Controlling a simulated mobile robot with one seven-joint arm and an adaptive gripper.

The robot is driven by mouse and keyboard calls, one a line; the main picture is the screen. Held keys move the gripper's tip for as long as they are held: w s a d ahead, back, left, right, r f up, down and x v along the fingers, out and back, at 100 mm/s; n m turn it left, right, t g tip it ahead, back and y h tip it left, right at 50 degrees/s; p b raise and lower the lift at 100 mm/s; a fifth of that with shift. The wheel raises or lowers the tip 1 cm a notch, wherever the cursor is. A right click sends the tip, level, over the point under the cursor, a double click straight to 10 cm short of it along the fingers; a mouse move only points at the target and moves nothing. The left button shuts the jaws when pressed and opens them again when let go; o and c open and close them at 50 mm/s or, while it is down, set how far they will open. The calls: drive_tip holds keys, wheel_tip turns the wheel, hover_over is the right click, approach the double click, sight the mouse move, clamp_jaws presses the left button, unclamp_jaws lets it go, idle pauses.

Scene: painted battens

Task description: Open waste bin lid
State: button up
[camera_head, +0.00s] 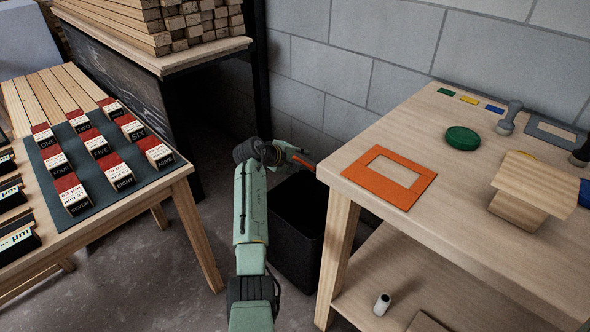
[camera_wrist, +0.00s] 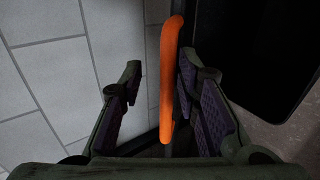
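The waste bin (camera_head: 297,240) is a dark box on the floor between the two tables, partly hidden by my arm and the right table. Its black top area also shows at the right of the wrist view (camera_wrist: 255,45); I cannot tell there whether it is lid or opening. An orange handle (camera_wrist: 169,75) runs upright between my gripper's fingers (camera_wrist: 160,75) in the wrist view. A bit of orange shows beside my gripper (camera_head: 296,156) in the head view. The fingers are apart; the right one is close to the handle, with a gap to the left one.
The right table (camera_head: 465,215) stands close beside the bin, with an orange frame (camera_head: 378,178) near its corner. The left table (camera_head: 110,215) holds labelled blocks on a dark mat. A block wall (camera_head: 340,70) stands behind; stacked battens (camera_head: 150,20) lie at the back left.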

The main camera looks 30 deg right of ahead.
drive_tip(key=shift+s+a+f+b, duration=0.15)
drive_tip(key=shift+s+a+f, duration=0.1)
drive_tip(key=shift+a+f, duration=0.4)
drive_tip(key=shift+s+a+f+b, duration=0.15)
drive_tip(key=shift+s+a+f, duration=0.1)
drive_tip(key=shift+a+f, duration=0.35)
drive_tip(key=s+a+r+p, duration=0.2)
drive_tip(key=a+r+p, duration=0.4)
drive_tip(key=r, duration=0.4)
drive_tip(key=shift+s+a+p, duration=0.25)
drive_tip(key=shift+a+p, duration=0.15)
drive_tip(key=shift+a, duration=0.05)
idle(0.5)
